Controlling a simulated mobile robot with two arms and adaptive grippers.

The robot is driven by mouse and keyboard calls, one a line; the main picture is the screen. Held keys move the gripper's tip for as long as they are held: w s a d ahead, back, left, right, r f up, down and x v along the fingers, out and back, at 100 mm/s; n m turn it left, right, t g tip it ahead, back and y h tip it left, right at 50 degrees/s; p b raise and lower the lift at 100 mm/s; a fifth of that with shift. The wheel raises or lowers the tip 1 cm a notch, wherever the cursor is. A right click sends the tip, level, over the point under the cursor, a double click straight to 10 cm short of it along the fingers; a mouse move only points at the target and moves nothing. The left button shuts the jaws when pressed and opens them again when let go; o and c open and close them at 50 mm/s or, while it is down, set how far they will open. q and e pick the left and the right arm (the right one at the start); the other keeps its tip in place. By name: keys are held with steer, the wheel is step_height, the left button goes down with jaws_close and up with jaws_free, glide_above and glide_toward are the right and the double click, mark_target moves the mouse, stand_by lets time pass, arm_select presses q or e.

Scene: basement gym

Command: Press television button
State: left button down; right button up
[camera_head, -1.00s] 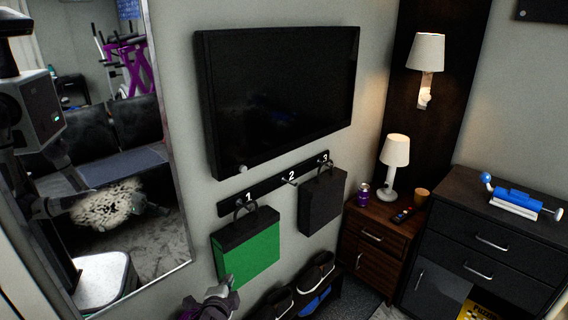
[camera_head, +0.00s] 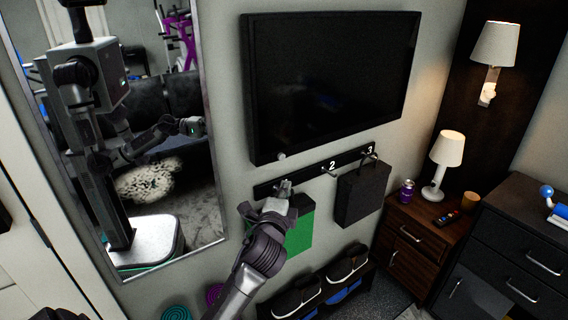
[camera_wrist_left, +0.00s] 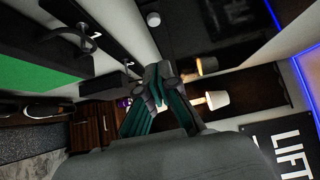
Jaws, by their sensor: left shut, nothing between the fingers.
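The black television (camera_head: 330,85) hangs on the wall, its screen dark. A small round pale button (camera_head: 282,156) sits at its lower left edge; it also shows in the left wrist view (camera_wrist_left: 153,19), near the screen's border. My left gripper (camera_head: 283,188) is just below the button, in front of the hook rail, apart from the button in the picture. In the left wrist view its dark-green-padded fingers (camera_wrist_left: 162,82) are closed together and empty. How far the fingertips are from the wall is hard to tell. My right gripper is not seen directly.
The numbered hook rail (camera_head: 318,172) runs under the television. A green and black bag (camera_head: 299,236) hangs partly behind my gripper, with a black bag (camera_head: 362,192) to its right. A mirror (camera_head: 150,190) at left reflects me. A shoe rack (camera_head: 318,292) stands below.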

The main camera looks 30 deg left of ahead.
arm_select(q)
steer(key=p, duration=0.2)
glide_toward(285, 157)
steer(key=w+d, duration=0.2)
steer(key=w, duration=0.2)
steer(key=a, duration=0.1)
steer(key=w+a, duration=0.1)
steer(key=a, duration=0.1)
steer(key=w+a+p, duration=0.1)
steer(key=shift+a, duration=0.2)
